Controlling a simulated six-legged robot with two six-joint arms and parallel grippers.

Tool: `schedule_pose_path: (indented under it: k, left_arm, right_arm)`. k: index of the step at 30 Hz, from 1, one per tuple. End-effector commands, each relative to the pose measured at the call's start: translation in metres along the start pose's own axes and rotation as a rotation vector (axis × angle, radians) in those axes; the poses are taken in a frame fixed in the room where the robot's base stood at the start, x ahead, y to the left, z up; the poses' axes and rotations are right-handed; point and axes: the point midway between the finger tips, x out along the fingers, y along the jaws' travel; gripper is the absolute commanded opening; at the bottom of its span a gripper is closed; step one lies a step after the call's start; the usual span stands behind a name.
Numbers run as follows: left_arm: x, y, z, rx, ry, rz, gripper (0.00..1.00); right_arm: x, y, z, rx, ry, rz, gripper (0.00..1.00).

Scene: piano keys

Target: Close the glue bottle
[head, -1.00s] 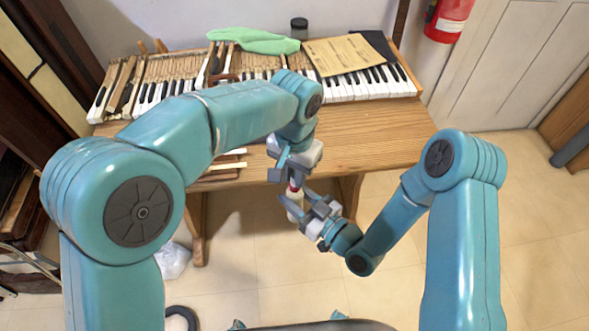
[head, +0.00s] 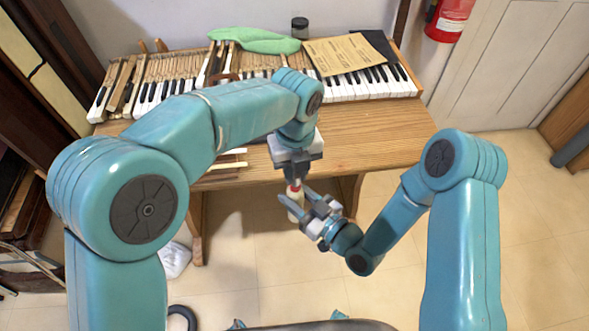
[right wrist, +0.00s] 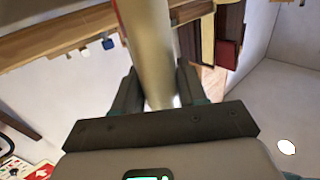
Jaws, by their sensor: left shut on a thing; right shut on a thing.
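The glue bottle, pale with a red cap (head: 294,189), is held in the air in front of the table's near edge. Its body (head: 295,214) shows below the cap in the head view. My left gripper (head: 294,184) comes from above and is shut on the red cap at the top. My right gripper (head: 293,207) is shut on the bottle body from the right. In the right wrist view the pale bottle body (right wrist: 150,50) stands between the two dark fingers (right wrist: 158,88). Whether the cap is fully seated on the bottle cannot be told.
The wooden table (head: 375,140) holds piano keys (head: 372,84), a green cloth (head: 255,40), a brown paper (head: 345,54) and a dark jar (head: 300,27). A red fire extinguisher (head: 449,20) hangs at the back right. The tiled floor (head: 260,270) below the grippers is clear.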

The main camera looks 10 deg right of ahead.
Motion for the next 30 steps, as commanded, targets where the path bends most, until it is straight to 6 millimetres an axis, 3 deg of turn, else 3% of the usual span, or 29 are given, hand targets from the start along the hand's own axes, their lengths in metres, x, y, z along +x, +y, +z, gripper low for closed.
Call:
schedule_pose_path:
  k: [3, 9, 20, 21, 23, 30]
  left_arm:
    - [-0.0001, -0.0010, -0.0004, 0.290, 0.000, 0.000, 0.00]
    - [-0.0001, -0.0017, -0.0007, 0.597, 0.000, 0.000, 0.00]
    - [-0.0001, -0.0018, -0.0008, 0.649, 0.000, -0.001, 0.00]
    - [-0.0001, -0.0018, -0.0008, 0.648, 0.000, 0.000, 0.31]
    - [-0.0001, -0.0017, -0.0008, 0.648, 0.000, 0.000, 0.47]
    - [-0.0002, -0.0017, -0.0007, 0.647, 0.000, 0.000, 0.47]
  right_arm:
    - [0.0001, 0.0001, -0.0002, 0.000, 0.001, 0.000, 0.00]
    - [0.0001, 0.0002, -0.0002, 0.000, 0.001, 0.000, 0.00]
    - [0.0001, 0.0003, -0.0002, 0.000, 0.000, 0.001, 0.00]
    - [0.0001, 0.0003, -0.0002, 0.000, 0.000, 0.001, 0.00]
    - [0.0001, 0.0003, -0.0002, 0.000, 0.001, 0.001, 0.00]
    - [0.0001, 0.0002, -0.0003, 0.000, 0.001, 0.000, 0.00]
